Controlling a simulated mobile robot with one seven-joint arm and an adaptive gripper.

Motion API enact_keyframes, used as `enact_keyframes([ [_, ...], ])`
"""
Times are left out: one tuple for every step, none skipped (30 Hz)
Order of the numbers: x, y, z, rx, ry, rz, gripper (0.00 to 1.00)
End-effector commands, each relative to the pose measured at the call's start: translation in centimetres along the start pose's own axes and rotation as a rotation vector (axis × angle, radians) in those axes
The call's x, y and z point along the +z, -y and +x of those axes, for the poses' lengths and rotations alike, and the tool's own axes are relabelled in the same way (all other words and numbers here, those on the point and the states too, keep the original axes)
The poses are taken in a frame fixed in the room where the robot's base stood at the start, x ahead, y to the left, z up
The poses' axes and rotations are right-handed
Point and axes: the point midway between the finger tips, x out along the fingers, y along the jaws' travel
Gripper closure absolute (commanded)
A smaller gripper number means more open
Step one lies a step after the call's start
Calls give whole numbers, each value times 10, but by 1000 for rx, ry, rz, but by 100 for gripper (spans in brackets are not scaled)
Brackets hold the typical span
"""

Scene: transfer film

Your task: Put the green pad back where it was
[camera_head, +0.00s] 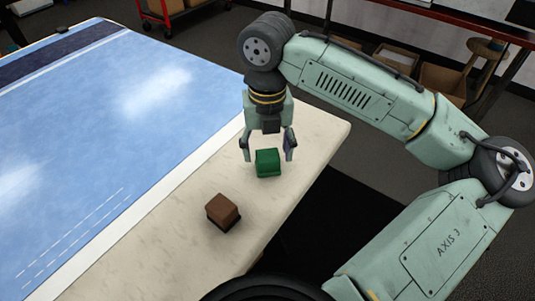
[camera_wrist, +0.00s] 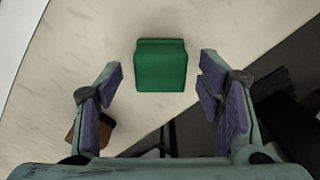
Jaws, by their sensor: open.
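The green pad (camera_head: 268,163) is a small block standing on the pale stone-like tabletop (camera_head: 310,130), near its far right end. My gripper (camera_head: 268,155) points down at it with its fingers spread to either side. In the wrist view the green pad (camera_wrist: 160,65) lies ahead of the gap between the open fingertips (camera_wrist: 160,75), and neither finger touches it. Space shows between the pad and both fingers. Whether the pad rests on something thin cannot be told.
A brown block (camera_head: 222,211) with a dark lower edge stands nearer on the same tabletop. A large blue sheet with a white border (camera_head: 110,120) covers the left side. The table's right edge drops to dark floor. A red-framed shelf with boxes (camera_head: 440,80) stands behind my arm.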

Motion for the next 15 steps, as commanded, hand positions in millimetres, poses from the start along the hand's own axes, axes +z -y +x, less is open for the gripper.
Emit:
enact_keyframes([
  [1, -1, -11, 2, 3, 0, 39],
  [1, -1, -17, 2, 2, -1, 39],
  [1, -1, -27, 2, 3, -2, 39],
  [1, -1, -34, 2, 2, -1, 39],
  [1, -1, -40, 2, 2, -1, 39],
  [1, -1, -49, 2, 2, -1, 39],
  [1, -1, -55, 2, 2, -1, 39],
  [1, -1, -61, 2, 1, -1, 39],
  [1, 0, -68, 1, 1, -1, 39],
  [1, -1, -73, 2, 1, -1, 39],
  [0, 0, -78, 1, 1, -1, 39],
  [0, 0, -84, -2, 0, 1, 39],
  [0, 1, -88, -2, 1, 1, 39],
  [0, 1, -90, -2, 1, 1, 39],
  [0, 1, -93, -1, 0, 1, 39],
])
